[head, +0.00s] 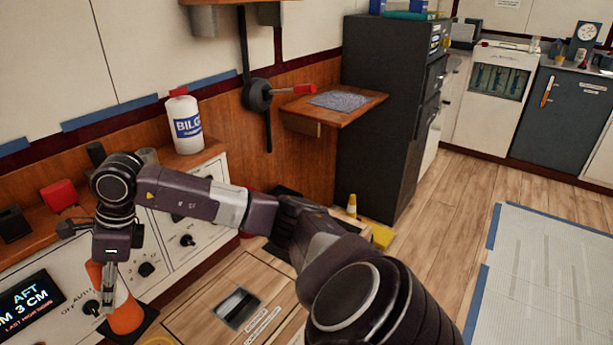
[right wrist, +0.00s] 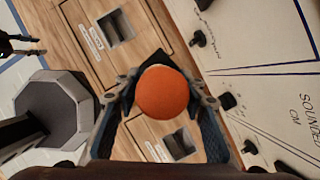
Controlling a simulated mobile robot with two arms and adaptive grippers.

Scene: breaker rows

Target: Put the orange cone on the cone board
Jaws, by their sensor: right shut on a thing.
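The orange cone (head: 124,318), with a pale band and a dark square base, is at the lower left of the head view. My right gripper (head: 108,300) reaches down on it from above and is shut on it. In the right wrist view the round orange top of the cone (right wrist: 163,92) sits between the two fingers. What lies under its base is hidden. A small yellow cone with a white band (head: 351,206) stands beyond my arm. I cannot make out the cone board for certain. Dark finger-like parts, seemingly my left gripper (right wrist: 22,44), show apart at the right wrist view's left edge.
A control panel with knobs (head: 187,240) and a lit display (head: 28,303) lines the left wall. A white bottle (head: 186,122) stands on its wooden top. A floor hatch (head: 238,308) lies below my arm. The wooden floor at right is open, beside a taped pale mat (head: 550,270).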

